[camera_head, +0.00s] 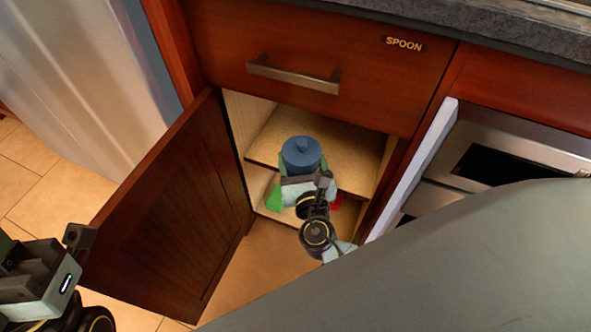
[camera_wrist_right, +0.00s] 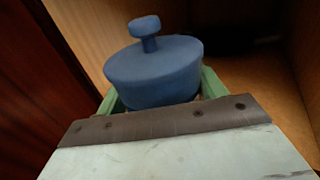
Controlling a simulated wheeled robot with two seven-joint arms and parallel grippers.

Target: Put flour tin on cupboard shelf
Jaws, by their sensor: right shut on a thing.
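The flour tin (camera_head: 301,156) is blue with a knobbed lid. My right gripper (camera_head: 300,172) is shut on it at the opening of the cupboard, with the tin over or at the front of the upper shelf (camera_head: 345,158). In the right wrist view the tin (camera_wrist_right: 155,75) stands roughly upright between the green fingers of my right gripper (camera_wrist_right: 160,98). Whether its base touches the shelf is hidden by the gripper. My left gripper (camera_head: 78,238) is at the lower left, away from the cupboard; its fingers are mostly out of view.
The wooden cupboard door (camera_head: 175,210) stands open on the left. A closed drawer marked SPOON (camera_head: 300,60) is above the opening. Green (camera_head: 275,198) and red (camera_head: 336,202) items show low by the lower shelf. A microwave-like appliance (camera_head: 490,165) with an open pale door is at right.

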